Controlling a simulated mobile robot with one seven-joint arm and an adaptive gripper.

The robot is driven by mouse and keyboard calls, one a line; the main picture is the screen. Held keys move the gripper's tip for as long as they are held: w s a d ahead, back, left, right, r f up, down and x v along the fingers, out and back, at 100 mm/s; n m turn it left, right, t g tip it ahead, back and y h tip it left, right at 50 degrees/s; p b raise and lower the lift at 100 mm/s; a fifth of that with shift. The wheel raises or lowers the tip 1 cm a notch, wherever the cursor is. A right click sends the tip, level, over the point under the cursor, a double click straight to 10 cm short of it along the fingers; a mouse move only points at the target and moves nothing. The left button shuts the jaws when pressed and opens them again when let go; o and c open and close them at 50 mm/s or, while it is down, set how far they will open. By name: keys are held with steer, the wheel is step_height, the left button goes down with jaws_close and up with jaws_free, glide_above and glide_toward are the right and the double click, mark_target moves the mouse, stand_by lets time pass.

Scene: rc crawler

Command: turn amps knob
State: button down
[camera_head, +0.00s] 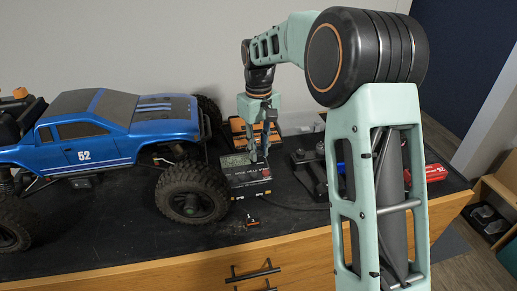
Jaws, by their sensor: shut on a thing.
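A small dark box with a display and red markings, which looks like a charger (247,182), lies on the black bench top right of the blue crawler. My gripper (259,157) points down at the box's upper right part, its fingers shut at the box's top face. The amps knob is too small and too covered by the fingers to make out; the fingers appear closed around it. How far the knob is turned cannot be seen.
A blue RC crawler (125,131) numbered 52 stands close left of the box, its wheel (190,196) almost beside it. A small dark orange-marked part (252,220) lies in front. Black hardware (309,172) and a red item (435,172) are at right. An orange-and-black case (238,133) stands behind.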

mark_target(259, 153)
steer(key=c, duration=1.7)
jaws_free()
step_height(259, 153, up, 12)
